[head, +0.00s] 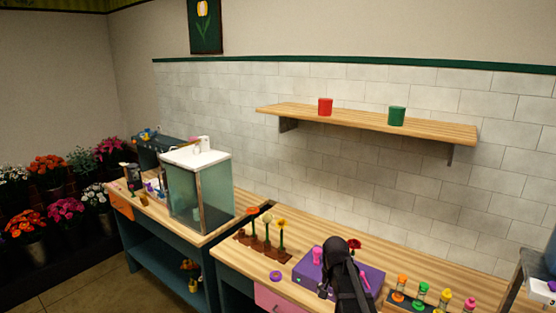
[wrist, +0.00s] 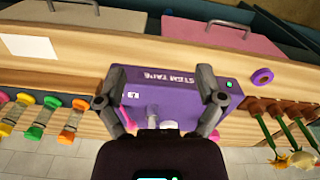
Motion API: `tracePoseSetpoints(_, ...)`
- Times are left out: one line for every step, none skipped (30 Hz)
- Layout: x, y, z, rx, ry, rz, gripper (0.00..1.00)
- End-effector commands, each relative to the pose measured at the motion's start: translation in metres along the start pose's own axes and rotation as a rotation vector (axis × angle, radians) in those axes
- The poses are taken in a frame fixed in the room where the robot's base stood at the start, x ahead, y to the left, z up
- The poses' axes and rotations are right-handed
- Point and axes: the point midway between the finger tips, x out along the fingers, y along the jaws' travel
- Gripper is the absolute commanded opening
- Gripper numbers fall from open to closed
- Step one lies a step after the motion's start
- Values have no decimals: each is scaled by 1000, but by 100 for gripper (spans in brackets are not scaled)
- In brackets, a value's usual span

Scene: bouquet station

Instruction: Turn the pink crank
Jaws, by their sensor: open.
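A purple box (head: 303,272) marked STEM TAPE sits on the wooden counter and shows in the wrist view (wrist: 165,92). A pink bar (head: 366,284), seemingly the crank, shows at the box's right side in the head view, partly behind my arm. In the wrist view a pink piece (wrist: 125,114) shows at the box's left end, mostly hidden by a finger. My gripper (wrist: 160,88) is open over the box, one finger toward each end. Nothing is seen held; contact with the crank cannot be told. A pink knob-like piece (head: 317,255) stands on the box's back left.
A purple ring (head: 275,276) and a brown holder with flowers (head: 262,250) are left of the box. A rack of coloured spools (head: 421,292) is to the right. A glass tank (head: 200,195) stands further left. A shelf (head: 360,119) holds red and green cups.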

Motion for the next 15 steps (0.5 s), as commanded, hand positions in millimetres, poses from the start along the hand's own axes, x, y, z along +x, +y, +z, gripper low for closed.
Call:
tracePoseSetpoints(17, 14, 30, -51, 0, 0, 88)
tracePoseSetpoints(23, 20, 43, -86, 0, 0, 88)
tracePoseSetpoints(30, 28, 59, -134, 0, 0, 88)
tracePoseSetpoints(34, 33, 70, -168, 0, 0, 88)
tracePoseSetpoints(38, 38, 81, -201, 0, 1, 88)
tracePoseSetpoints(44, 44, 93, -241, 0, 1, 88)
tracePoseSetpoints(47, 48, 102, -269, 0, 1, 88)
tracePoseSetpoints(50, 51, 109, -295, 0, 1, 88)
tracePoseSetpoints(53, 55, 118, -326, 0, 1, 88)
tracePoseSetpoints(55, 58, 124, -347, 0, 1, 88)
tracePoseSetpoints(57, 60, 129, -364, 0, 1, 88)
tracePoseSetpoints(58, 63, 134, -383, 0, 1, 88)
tracePoseSetpoints(59, 64, 136, -394, 0, 1, 88)
tracePoseSetpoints(60, 65, 139, -403, 0, 1, 88)
tracePoseSetpoints(60, 65, 140, -412, 0, 1, 88)
